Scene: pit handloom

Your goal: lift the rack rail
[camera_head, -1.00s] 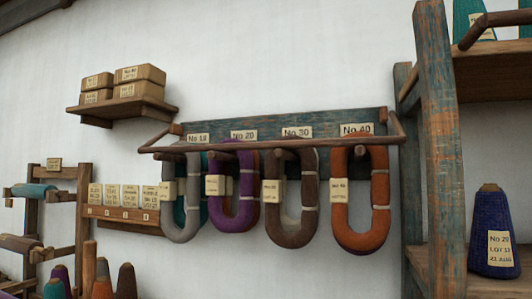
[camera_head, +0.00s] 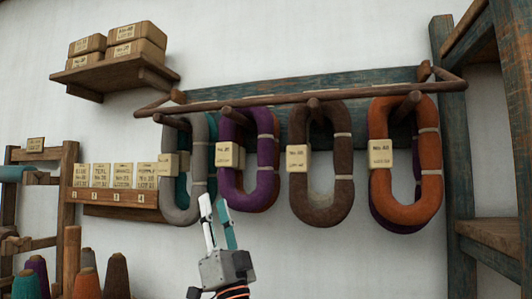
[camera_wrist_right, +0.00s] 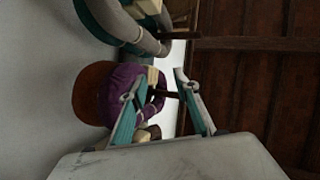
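The rack rail (camera_head: 360,94) is a long brown wooden rod in front of the blue-green wall board (camera_head: 350,76). It runs across above the hanging yarn hanks, with a short bar at each end going back to the board. In the right wrist view the open fingers (camera_wrist_right: 157,82) point towards purple yarn and a dark peg-like piece; I cannot tell whether that is the rail. My left gripper is not in view.
A brown hank (camera_head: 322,190) and an orange hank (camera_head: 415,205) hang to the right. A blue-green post (camera_head: 455,150) stands right of the rack. A shelf (camera_head: 110,78) with boxes is at upper left. Yarn cones (camera_head: 115,275) stand at lower left.

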